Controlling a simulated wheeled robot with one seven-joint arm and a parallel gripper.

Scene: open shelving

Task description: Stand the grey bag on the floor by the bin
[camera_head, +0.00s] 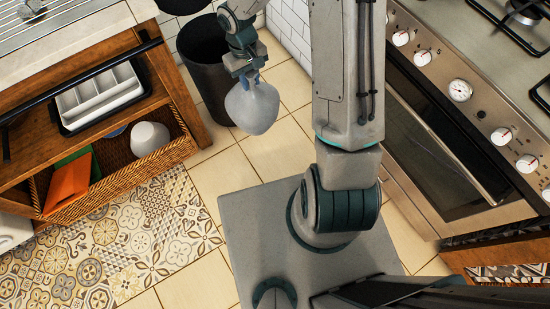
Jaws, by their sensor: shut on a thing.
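The grey bag (252,108) is a pale, rounded, full-looking bag with a gathered top. My gripper (247,76) is shut on that gathered top, and the bag hangs below it. The bin (205,60) is a dark round container on the tiled floor, just left of the bag in the picture. The bag overlaps the bin's right side in this view. I cannot tell whether the bag's bottom touches the floor (285,125). Parts of the bin's rim are hidden behind my arm.
Wooden shelving (150,85) with a wicker basket (118,178) and a white tray (100,95) stands at left. An oven (455,130) is at right. A white tiled wall (288,32) is behind. Bare floor lies right of and below the bag; a patterned mat (120,235) lies lower left.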

